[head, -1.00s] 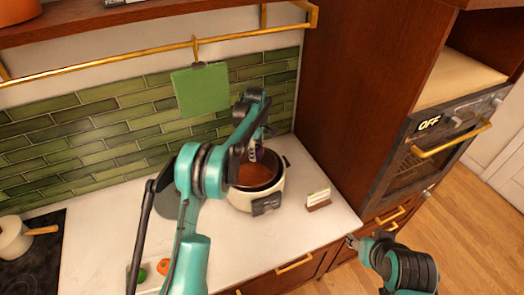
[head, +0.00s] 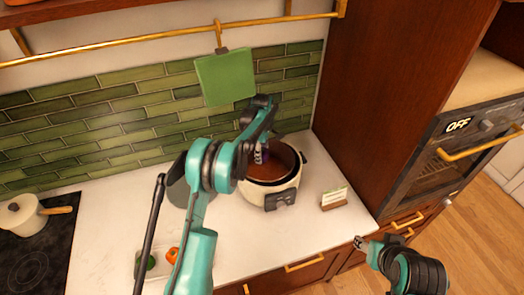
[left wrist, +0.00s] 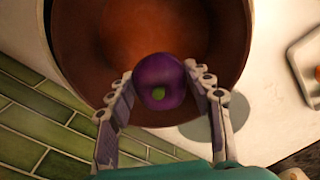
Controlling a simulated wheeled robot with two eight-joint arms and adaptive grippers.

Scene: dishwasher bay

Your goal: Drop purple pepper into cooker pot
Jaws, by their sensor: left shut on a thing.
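In the left wrist view the pepper is in front of the brown inside of the cooker pot (left wrist: 85,25). In the head view the white cooker pot (head: 254,193) stands open on the counter, and my left gripper (head: 262,156) is over its opening. The pepper's height above the pot's bottom is hard to tell. My right gripper (head: 359,243) is at the lower right, away from the pot, small in view.
A small card on a stand (head: 334,199) is right of the pot. A tray with vegetables (head: 143,265) is at the front left, partly hidden by my left arm. A saucepan (head: 24,216) sits on the dark hob. The tall wooden cabinet (head: 365,90) borders the counter.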

